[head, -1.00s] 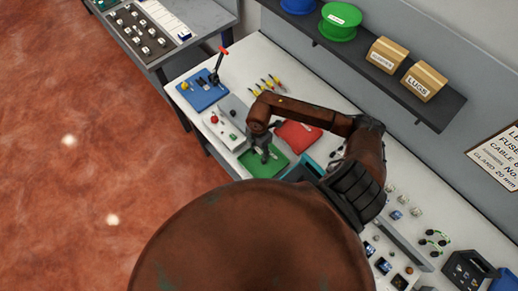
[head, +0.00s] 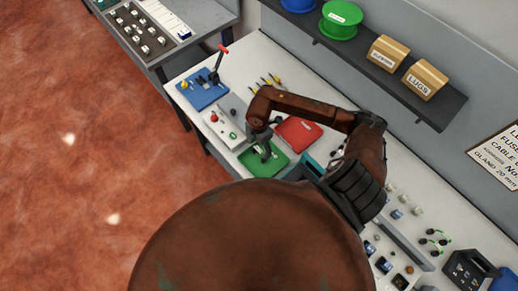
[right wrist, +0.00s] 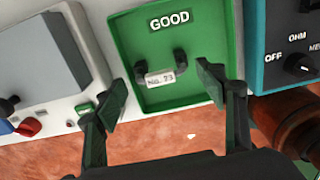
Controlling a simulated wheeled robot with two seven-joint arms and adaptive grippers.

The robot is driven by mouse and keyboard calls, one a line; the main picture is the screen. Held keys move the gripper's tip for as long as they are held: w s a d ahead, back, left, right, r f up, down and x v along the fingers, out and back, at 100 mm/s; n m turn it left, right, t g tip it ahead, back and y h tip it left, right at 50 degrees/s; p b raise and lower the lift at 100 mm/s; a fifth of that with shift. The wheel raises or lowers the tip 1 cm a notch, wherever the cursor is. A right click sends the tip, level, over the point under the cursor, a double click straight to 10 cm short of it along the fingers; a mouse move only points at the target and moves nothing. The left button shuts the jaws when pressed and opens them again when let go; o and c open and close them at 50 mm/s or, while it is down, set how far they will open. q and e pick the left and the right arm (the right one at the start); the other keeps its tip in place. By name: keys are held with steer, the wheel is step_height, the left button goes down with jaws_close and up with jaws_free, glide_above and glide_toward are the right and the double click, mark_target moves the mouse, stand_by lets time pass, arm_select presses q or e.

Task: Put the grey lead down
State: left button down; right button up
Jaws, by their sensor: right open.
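The grey lead (right wrist: 160,77), a short piece with dark bent ends and a white tag reading "No. 23", is in the green tray (right wrist: 195,20) marked GOOD. It looks to be lying on the tray floor. My right gripper (right wrist: 160,90) is open, its fingers apart on either side of the lead with gaps showing. In the head view the right gripper (head: 264,150) is over the green tray (head: 250,163), and the lead is too small there to make out clearly. My left gripper is not in view.
A red tray (head: 298,131) lies behind the green one. A teal meter (right wrist: 285,50) with a dial stands close on its right in the wrist view. A pale panel with a red button (head: 214,118) is on the left, and a blue board (head: 204,92) lies beyond.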

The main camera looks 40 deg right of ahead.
mark_target(259, 149)
step_height(259, 149, up, 10)
steer(key=b, duration=0.1)
steer(key=shift+b, duration=0.35)
